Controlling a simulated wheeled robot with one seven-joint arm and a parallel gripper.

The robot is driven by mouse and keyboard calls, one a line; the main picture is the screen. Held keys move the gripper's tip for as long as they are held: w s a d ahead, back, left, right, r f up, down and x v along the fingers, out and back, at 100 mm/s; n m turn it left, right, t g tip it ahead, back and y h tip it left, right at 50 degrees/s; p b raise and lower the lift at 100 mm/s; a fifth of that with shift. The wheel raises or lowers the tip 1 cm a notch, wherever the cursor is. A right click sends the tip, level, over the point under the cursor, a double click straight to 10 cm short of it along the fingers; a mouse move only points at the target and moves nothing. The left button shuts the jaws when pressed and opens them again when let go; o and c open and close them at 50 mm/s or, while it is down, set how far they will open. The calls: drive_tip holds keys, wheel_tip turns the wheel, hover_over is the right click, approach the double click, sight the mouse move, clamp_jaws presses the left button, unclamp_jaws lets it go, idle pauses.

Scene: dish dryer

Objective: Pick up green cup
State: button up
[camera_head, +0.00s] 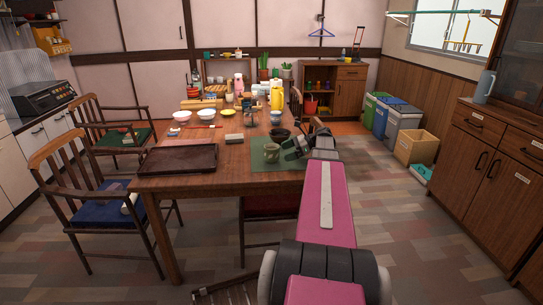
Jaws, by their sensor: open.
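A small grey-green cup (271,152) stands upright on a green mat (261,165) near the table's front right edge. My gripper (288,148) is just to the right of the cup at about the same height in the picture, with its jaws open. I cannot tell whether a finger touches the cup. The pink arm comes up from the bottom of the view and hides the table's right front corner.
A dark tray (180,158) lies left of the mat on the wooden table. A dark bowl (280,134) stands just behind the cup. White bowls (182,116) and many small items crowd the far half. Chairs stand around the table.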

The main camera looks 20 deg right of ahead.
sight(276, 154)
drive_tip(key=x, duration=0.5)
drive_tip(key=shift+w+a+r, duration=0.1)
drive_tip(key=shift+a+r, duration=0.05)
drive_tip(key=shift+a, duration=0.25)
drive_tip(key=c, duration=1.1)
drive_tip(key=shift+r, duration=0.2)
